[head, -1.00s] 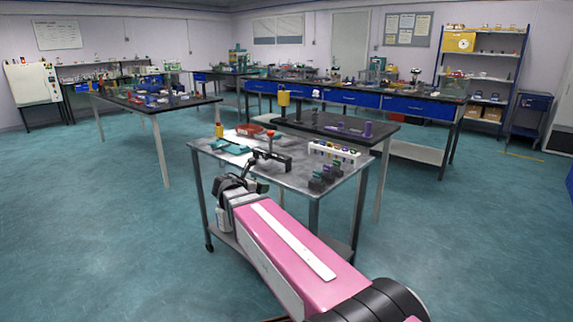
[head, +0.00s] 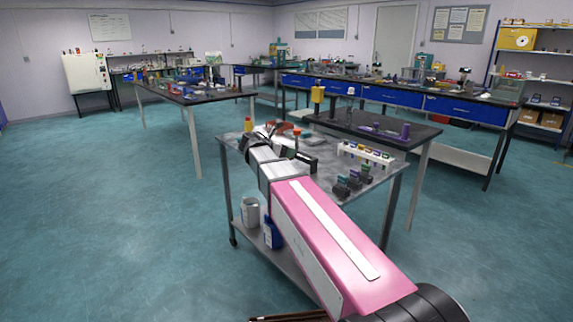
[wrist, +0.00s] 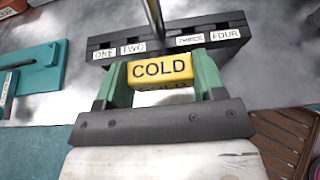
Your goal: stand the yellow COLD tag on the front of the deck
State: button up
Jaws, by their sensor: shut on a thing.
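The yellow COLD tag (wrist: 161,71) is between the green fingers of my gripper (wrist: 162,78) in the wrist view. My gripper is shut on it, and its lettering reads upright there. The black deck (wrist: 222,22) lies just beyond the tag, with white labels ONE, TWO, THREE and FOUR along its front. The tag overlaps the deck's front edge in that view; I cannot tell whether they touch. In the head view my arm hides the tag and the fingers, and part of the deck (head: 304,161) shows beside the wrist.
The deck is on a grey metal cart (head: 338,187). A thin post rises behind the tag. A teal object (wrist: 35,70) lies left of the deck in the wrist view. A white rack (head: 365,153) and several dark blocks (head: 348,184) stand on the cart's right side.

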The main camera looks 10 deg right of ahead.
jog(key=shift+f, duration=2.75)
jog(key=shift+f, duration=0.2)
jog(key=o, duration=1)
jog(key=shift+c, duration=0.2)
jog(key=shift+r, duration=0.15)
